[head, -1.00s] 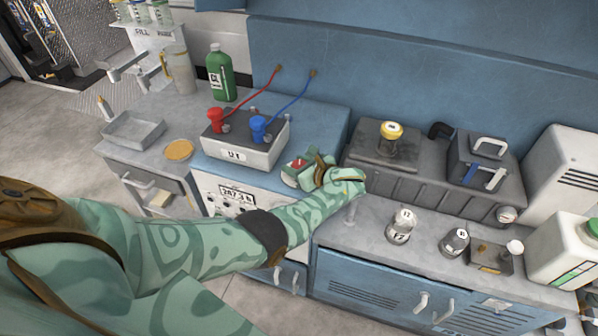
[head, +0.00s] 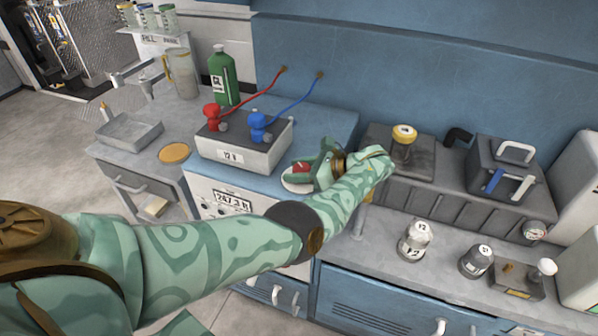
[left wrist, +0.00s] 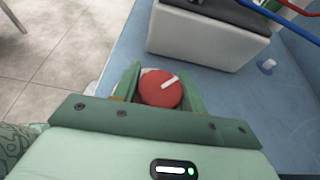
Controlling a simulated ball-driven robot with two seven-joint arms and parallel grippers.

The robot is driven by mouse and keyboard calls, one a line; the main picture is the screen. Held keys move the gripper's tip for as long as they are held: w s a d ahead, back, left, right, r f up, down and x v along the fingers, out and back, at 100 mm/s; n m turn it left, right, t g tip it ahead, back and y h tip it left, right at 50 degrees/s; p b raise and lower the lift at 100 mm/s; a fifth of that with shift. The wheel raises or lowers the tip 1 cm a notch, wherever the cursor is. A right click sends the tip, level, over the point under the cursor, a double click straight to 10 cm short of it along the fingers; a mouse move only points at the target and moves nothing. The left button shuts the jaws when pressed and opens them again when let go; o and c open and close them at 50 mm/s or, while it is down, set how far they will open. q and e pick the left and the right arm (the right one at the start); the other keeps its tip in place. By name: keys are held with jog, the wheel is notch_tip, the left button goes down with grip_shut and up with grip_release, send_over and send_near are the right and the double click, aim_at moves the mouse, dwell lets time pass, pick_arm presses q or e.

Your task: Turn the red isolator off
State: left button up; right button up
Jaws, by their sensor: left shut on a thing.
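The red isolator (left wrist: 160,88) is a round red knob with a white pointer line. It sits on the blue cabinet top beside the white-grey 12 V battery box. In the left wrist view its pointer slants up to the right. My left gripper (head: 301,170) is shut on the knob, with one green finger on each side of it. In the head view the knob shows as a small red patch between the fingers, and the gripper hides much of it. My right gripper is in neither view.
The battery box (head: 244,152) stands left of my left gripper, with a red clamp (head: 212,114) and a blue clamp (head: 257,126) on top and cables to the wall. A grey tank unit (head: 440,195) with a yellow-capped part stands to the right.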

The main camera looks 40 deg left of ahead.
pick_arm(q)
jog(key=o, duration=1)
jog(key=b+v, duration=0.6)
jog(key=v, duration=1)
jog(key=shift+w+d, duration=0.15)
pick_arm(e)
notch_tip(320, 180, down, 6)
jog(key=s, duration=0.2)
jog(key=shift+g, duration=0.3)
pick_arm(q)
jog(key=shift+f, duration=0.1)
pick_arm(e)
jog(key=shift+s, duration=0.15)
